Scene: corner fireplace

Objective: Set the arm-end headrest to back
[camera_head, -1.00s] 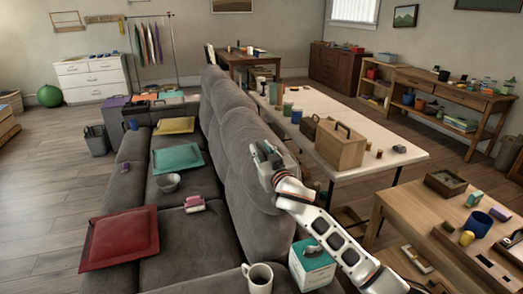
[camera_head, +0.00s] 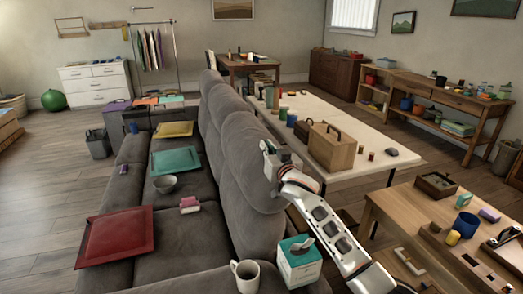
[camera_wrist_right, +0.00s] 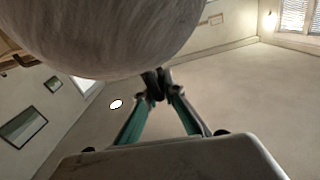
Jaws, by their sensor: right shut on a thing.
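The grey sofa's nearest headrest (camera_head: 240,150) is the rounded upper part at the near end of the backrest row. In the right wrist view the headrest (camera_wrist_right: 100,35) fills the top as a large pale rounded shape. My right gripper (camera_head: 268,150) is at the top of this headrest, on its right side. In the wrist view its teal-sided fingers (camera_wrist_right: 155,84) come together at the headrest's lower edge, shut on it. The exact contact is partly hidden by the headrest and dark fingertips. My left gripper is not in view.
A white mug (camera_head: 247,275) and a tissue box (camera_head: 299,262) stand near the sofa's near end, close to my right forearm. A long white table (camera_head: 375,165) with a wooden box (camera_head: 331,148) is to the right.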

